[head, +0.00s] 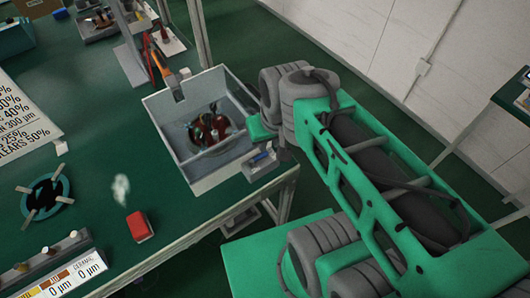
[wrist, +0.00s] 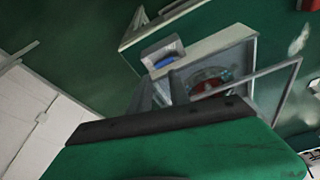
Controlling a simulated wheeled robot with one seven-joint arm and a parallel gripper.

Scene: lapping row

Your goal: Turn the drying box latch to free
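A grey open-topped box (head: 190,152), which may be the drying box, stands at the right edge of the green bench. Dark and red items lie inside it. A small grey holder with a blue part (head: 262,156) is on its near right side; the blue part also shows in the wrist view (wrist: 168,56). I cannot tell whether this is the latch. In the wrist view my gripper (wrist: 160,88) points towards the box, its two grey fingers apart with nothing seen between them. In the head view the fingers are mostly hidden by my green arm beside the box.
An orange-handled tool (head: 158,62) stands behind the box. A red block (head: 140,226) and a teal ring (head: 45,196) lie on the green bench (head: 90,150) to the left. A bench post (head: 199,32) rises behind the box. White wall panels are on the right.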

